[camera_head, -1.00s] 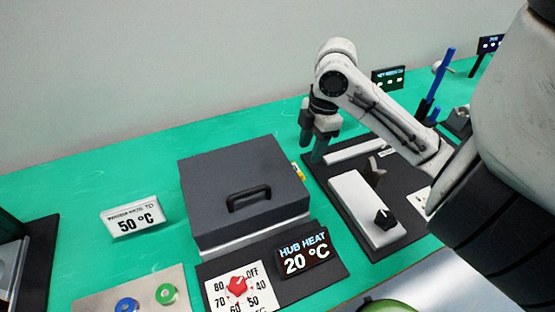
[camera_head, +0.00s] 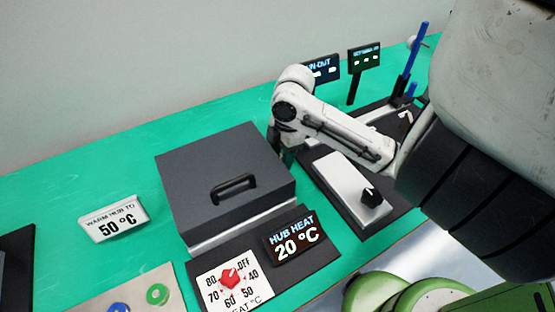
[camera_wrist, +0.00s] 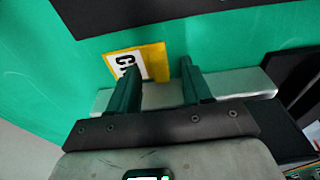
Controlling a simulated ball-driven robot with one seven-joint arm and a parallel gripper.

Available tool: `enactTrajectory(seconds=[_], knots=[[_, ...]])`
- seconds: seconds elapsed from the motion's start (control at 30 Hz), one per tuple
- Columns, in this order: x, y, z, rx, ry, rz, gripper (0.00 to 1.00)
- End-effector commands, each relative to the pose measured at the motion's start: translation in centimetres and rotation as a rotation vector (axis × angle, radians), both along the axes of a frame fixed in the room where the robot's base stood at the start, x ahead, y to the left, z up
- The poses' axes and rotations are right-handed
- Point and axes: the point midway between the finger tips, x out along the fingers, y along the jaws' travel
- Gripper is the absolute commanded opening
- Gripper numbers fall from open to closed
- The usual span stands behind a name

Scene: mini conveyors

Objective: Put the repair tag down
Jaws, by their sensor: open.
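The repair tag (camera_wrist: 155,60) shows in the wrist view as a yellow-edged white card with black letters, partly cut off by a finger. It appears to lie on the green bench (camera_wrist: 75,60). My gripper (camera_wrist: 160,67) is open, with its two dark fingers apart over the tag's near side. The left finger overlaps the lettering and the right finger is clear of the card. I cannot tell whether a finger touches it. In the head view the tag is hidden, and my fingers are mostly hidden behind the dark lidded box (camera_head: 215,170).
The box has a black handle. In front are the hub heat display (camera_head: 292,238) reading 20 °C and a red dial (camera_head: 231,277). A sign (camera_head: 112,219) reads 50 °C. A white unit with a black knob (camera_head: 371,197) stands right. Bench behind the box is clear.

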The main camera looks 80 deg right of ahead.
Motion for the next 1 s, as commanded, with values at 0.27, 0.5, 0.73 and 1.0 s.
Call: enactTrajectory(seconds=[0.27,0.5,0.73,1.0], knots=[[0.08,0.05,-0.61,-0.001,-0.001,0.0,0.49],[0.07,0.07,-0.59,-0.001,-0.001,0.0,0.3],[0.07,0.06,-0.58,-0.001,-0.001,0.0,0.08],[0.07,0.06,-0.57,-0.001,-0.001,0.0,0.0]])
